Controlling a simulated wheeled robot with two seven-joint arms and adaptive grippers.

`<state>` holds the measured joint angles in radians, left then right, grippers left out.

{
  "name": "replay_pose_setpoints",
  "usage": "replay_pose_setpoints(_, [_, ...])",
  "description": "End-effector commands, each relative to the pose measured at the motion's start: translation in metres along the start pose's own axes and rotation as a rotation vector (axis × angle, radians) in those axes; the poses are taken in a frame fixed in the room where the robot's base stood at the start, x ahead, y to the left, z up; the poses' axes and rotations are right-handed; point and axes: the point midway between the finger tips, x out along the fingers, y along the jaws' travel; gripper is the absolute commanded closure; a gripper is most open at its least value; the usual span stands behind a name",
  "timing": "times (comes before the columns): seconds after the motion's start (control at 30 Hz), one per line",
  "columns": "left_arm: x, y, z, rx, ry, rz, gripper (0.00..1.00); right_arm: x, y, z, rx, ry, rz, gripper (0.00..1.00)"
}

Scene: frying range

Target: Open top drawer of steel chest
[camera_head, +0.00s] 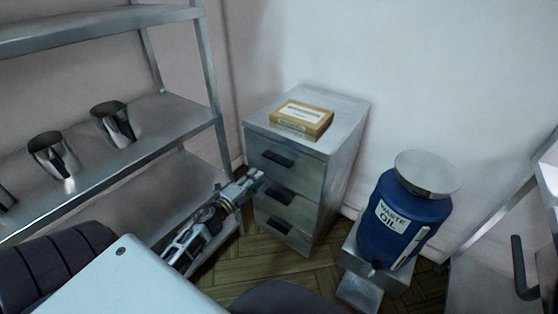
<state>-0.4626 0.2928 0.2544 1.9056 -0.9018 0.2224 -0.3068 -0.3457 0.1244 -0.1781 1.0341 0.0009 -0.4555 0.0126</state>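The steel chest (334,168) stands against the wall near the middle of the view, with three drawers that look shut. Its top drawer (296,172) has a dark handle (278,159). The middle drawer (303,203) and bottom drawer (290,232) have similar handles. My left gripper (257,179) is in front of the chest's left side, just below and left of the top handle. Whether it touches the chest front is unclear. Its fingers are too small to tell open from shut. My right gripper is out of view.
A yellow-brown box (302,118) lies on top of the chest. A steel shelf rack (180,118) with metal pots (116,124) stands left, close to my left arm. A blue waste oil drum (399,228) stands right. Wooden floor (255,268) shows in front of the chest.

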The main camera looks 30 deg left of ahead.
Motion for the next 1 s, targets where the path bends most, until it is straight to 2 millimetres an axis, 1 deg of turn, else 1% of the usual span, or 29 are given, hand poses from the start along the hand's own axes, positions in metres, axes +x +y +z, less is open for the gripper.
replay_pose_setpoints(0.23, [0.002,0.001,0.000,-0.002,-0.001,0.001,0.66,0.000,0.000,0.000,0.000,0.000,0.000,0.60])
replay_pose_setpoints(0.37, [0.007,0.001,0.000,-0.002,-0.001,0.001,0.66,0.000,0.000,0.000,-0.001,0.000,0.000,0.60])
replay_pose_setpoints(0.57, [0.020,0.000,0.000,-0.001,0.001,0.000,0.66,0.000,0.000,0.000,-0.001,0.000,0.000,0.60])
replay_pose_setpoints(1.0, [0.056,0.000,0.000,-0.001,0.000,0.000,0.66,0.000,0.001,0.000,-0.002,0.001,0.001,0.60])
